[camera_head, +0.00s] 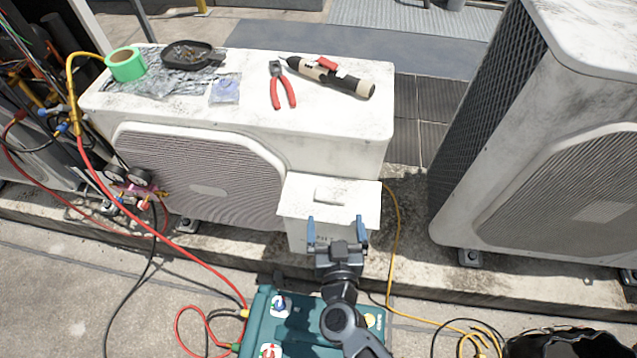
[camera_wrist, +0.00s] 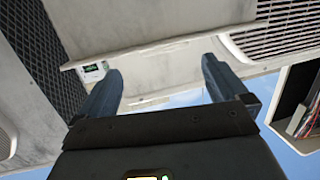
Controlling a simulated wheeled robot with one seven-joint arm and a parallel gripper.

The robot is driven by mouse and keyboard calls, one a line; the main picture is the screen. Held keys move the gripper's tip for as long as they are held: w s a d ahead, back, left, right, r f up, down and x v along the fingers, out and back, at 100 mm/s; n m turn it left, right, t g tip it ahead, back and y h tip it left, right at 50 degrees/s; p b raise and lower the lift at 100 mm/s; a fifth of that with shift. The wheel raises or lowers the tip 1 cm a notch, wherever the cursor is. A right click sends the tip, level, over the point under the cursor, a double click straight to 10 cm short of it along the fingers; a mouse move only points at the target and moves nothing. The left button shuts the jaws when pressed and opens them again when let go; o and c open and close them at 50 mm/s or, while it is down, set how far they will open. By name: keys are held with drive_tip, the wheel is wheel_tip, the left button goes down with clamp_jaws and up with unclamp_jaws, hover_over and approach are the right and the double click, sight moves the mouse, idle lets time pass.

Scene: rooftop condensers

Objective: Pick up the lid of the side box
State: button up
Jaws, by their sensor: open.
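The side box (camera_head: 298,236) is a small white box at the front right of the left condenser. In the wrist view the two blue-grey fingers (camera_wrist: 165,85) stand apart before pale surfaces. My gripper hides part of the box front.
The left condenser's top (camera_head: 240,120) holds green tape (camera_head: 126,64), a black dish (camera_head: 190,55), red-handled pliers (camera_head: 282,86) and a torch-like tool (camera_head: 330,77). A teal machine (camera_head: 262,325) stands below my arm. Hoses lie left; a yellow cable (camera_head: 397,225) runs right. Another condenser (camera_head: 490,160) stands right.

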sight(332, 199)
drive_tip(key=w, duration=0.2)
drive_tip(key=w+b, duration=0.1)
drive_tip(key=w, duration=0.1)
drive_tip(key=w+f+b, duration=0.1)
drive_tip(key=w, duration=0.1)
drive_tip(key=shift+w+a, duration=0.3)
drive_tip(key=shift+w, duration=0.6)
drive_tip(key=shift+c, duration=0.5)
drive_tip(key=c, duration=0.9)
